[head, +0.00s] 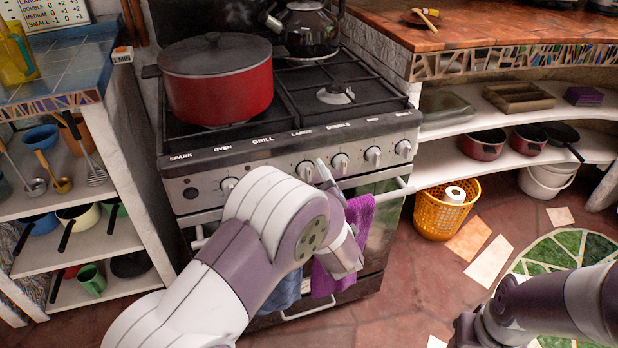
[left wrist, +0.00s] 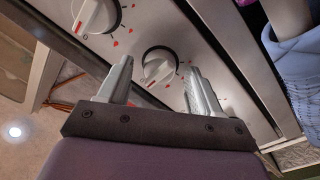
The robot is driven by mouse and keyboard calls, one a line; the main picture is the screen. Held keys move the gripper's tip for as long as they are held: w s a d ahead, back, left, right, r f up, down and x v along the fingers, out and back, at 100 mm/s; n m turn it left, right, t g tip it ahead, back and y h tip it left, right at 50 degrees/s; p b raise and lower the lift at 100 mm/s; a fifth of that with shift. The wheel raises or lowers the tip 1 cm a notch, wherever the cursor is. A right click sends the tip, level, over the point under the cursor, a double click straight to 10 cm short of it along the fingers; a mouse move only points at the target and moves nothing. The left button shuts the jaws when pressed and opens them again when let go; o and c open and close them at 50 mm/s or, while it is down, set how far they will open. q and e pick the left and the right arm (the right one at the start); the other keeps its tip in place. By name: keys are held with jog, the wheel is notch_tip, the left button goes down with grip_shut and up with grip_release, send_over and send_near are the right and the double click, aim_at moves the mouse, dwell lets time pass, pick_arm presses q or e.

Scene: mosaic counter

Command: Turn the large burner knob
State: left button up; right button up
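The stove's control panel (head: 290,160) carries a row of white knobs. The knob under the LARGE label (head: 305,171) shows just left of my left gripper (head: 323,172), partly behind my arm. In the left wrist view a white knob with red marks (left wrist: 159,66), apparently that one, lies between the two fingers of my left gripper (left wrist: 158,68). The fingers are open, one on each side of it; contact cannot be made out. A second knob (left wrist: 96,14) lies to the upper left there. My right arm shows at the lower right, but its fingers are not visible.
A red pot (head: 218,90) and a black kettle (head: 303,30) stand on the stove top. Below the panel, a purple towel (head: 358,222) and a blue cloth (head: 285,292) hang by the oven rail (head: 390,192). An orange basket (head: 440,212) stands on the floor.

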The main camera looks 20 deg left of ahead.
pick_arm(q)
jog(key=p+v, duration=0.2)
jog(key=v, duration=1)
jog(key=shift+s+d+p, duration=0.2)
jog(key=shift+s+p, duration=0.1)
jog(key=shift+p, duration=0.05)
